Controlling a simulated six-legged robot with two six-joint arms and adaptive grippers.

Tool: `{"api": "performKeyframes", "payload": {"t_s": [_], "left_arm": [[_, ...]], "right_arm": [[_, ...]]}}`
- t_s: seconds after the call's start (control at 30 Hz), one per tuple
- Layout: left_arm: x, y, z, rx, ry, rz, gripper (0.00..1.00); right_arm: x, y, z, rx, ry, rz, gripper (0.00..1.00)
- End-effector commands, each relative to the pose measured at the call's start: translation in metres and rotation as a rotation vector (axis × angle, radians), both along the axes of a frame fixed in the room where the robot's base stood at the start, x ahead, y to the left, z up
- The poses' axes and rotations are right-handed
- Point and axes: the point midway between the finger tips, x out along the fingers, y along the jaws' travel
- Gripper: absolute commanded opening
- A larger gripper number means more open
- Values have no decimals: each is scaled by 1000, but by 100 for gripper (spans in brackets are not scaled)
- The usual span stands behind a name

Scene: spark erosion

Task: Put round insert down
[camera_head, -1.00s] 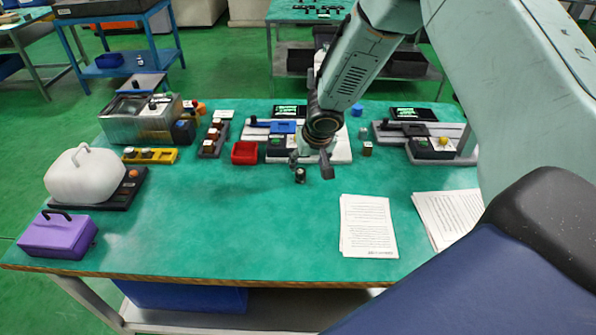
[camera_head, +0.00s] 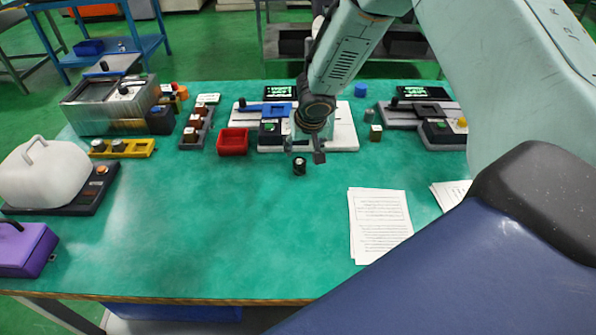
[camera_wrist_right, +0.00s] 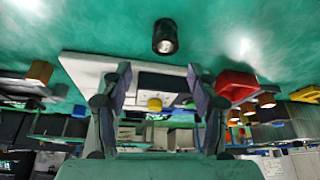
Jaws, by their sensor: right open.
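The round insert is a small dark cylinder (camera_head: 300,167) with a paler top. It stands on the green tabletop a little in front of my right gripper (camera_head: 309,155). In the right wrist view the insert (camera_wrist_right: 165,37) is past the fingertips, apart from both. My right gripper also shows there (camera_wrist_right: 160,75), with its two fingers spread and nothing between them. My left gripper is in neither view.
Behind the gripper is a light fixture plate (camera_head: 346,136) with a blue block. A red bin (camera_head: 233,141) stands to its left and a small brown-sided block (camera_head: 376,133) to its right. Papers (camera_head: 379,222) lie front right. The middle front of the table (camera_head: 220,230) is clear.

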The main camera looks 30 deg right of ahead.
Motion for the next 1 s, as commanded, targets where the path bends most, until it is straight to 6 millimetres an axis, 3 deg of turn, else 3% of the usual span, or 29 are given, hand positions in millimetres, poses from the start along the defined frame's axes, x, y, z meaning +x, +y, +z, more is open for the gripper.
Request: {"api": "performKeyframes", "payload": {"t_s": [0.37, 0.6, 1.0], "left_arm": [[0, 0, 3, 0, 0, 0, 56], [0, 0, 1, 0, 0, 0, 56], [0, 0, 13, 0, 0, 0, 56]], "right_arm": [[3, 0, -26, -2, 2, 2, 60], [8, 4, -61, -2, 4, 4, 60], [21, 0, -76, 0, -1, 1, 60]]}}
